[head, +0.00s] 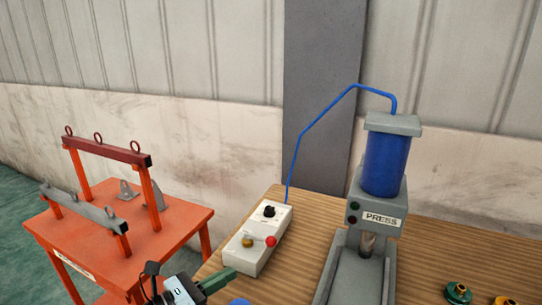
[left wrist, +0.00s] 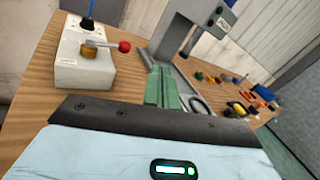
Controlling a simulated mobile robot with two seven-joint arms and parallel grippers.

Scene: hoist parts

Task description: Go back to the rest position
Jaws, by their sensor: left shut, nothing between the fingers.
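My left gripper (head: 228,275) comes in at the bottom of the head view, with its green fingers over the left edge of the wooden table (head: 465,245). The fingers are shut with nothing between them. In the left wrist view the gripper (left wrist: 160,85) points across the table, with the white control box to its left and the press ahead. It appears apart from both. My right gripper is in neither view.
A white control box (head: 257,240) with a red-knobbed lever and a blue-cylinder press (head: 385,165) stand on the table. An orange stand (head: 180,225) with lifting beams is at the left. Small green and yellow parts (head: 459,292) lie at the right. Several tools (left wrist: 240,105) show beyond the press.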

